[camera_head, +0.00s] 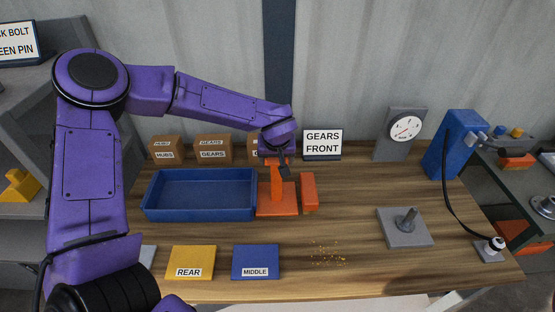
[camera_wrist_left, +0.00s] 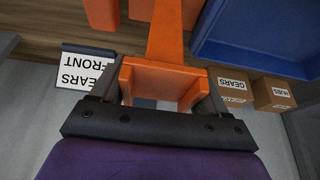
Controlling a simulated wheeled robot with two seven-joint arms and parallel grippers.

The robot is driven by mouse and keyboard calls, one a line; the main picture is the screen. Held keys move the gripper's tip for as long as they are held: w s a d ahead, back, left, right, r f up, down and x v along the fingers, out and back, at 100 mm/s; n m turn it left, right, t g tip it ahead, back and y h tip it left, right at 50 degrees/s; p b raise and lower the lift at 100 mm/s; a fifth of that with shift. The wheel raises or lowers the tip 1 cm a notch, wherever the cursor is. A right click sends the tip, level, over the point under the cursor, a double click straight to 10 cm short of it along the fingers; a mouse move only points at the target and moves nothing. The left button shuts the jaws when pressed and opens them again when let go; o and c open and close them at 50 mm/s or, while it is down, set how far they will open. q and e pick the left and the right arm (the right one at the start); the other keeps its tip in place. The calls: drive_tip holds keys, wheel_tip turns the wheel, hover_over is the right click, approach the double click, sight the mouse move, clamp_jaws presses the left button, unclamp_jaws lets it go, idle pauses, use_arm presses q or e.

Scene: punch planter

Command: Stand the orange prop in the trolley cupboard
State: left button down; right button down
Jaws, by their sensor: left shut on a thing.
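The orange prop (camera_head: 277,185) stands upright near the back middle of the table, with a flat orange base plate (camera_head: 277,207) below it. Its forked top (camera_wrist_left: 160,78) fills the space between the fingers in the left wrist view. My left gripper (camera_head: 280,160) reaches down from above and is shut on this top. I cannot tell whether the base touches the table. A separate orange block (camera_head: 309,192) is just right of the prop. I cannot make out which furniture is the trolley cupboard. My right gripper is not in view.
A blue tray (camera_head: 200,209) is directly left of the prop. Boxes (camera_head: 213,150) and a GEARS FRONT sign (camera_head: 322,143) stand behind. A grey plate with a peg (camera_head: 405,227) is to the right. Grey shelving (camera_head: 20,130) is left; another shelf unit (camera_head: 530,180) is right.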

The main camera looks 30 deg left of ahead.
use_arm(q)
drive_tip(key=shift+w+d+r, duration=0.1)
drive_tip(key=shift+w+r, duration=0.05)
drive_tip(key=shift+r, duration=0.05)
drive_tip(key=shift+c, duration=1.8)
unclamp_jaws()
drive_tip(key=shift+f, duration=0.25)
drive_tip(key=o, duration=0.4)
drive_tip(key=shift+s+r, duration=0.1)
drive_tip(key=shift+s, duration=0.1)
drive_tip(key=shift+c, duration=0.2)
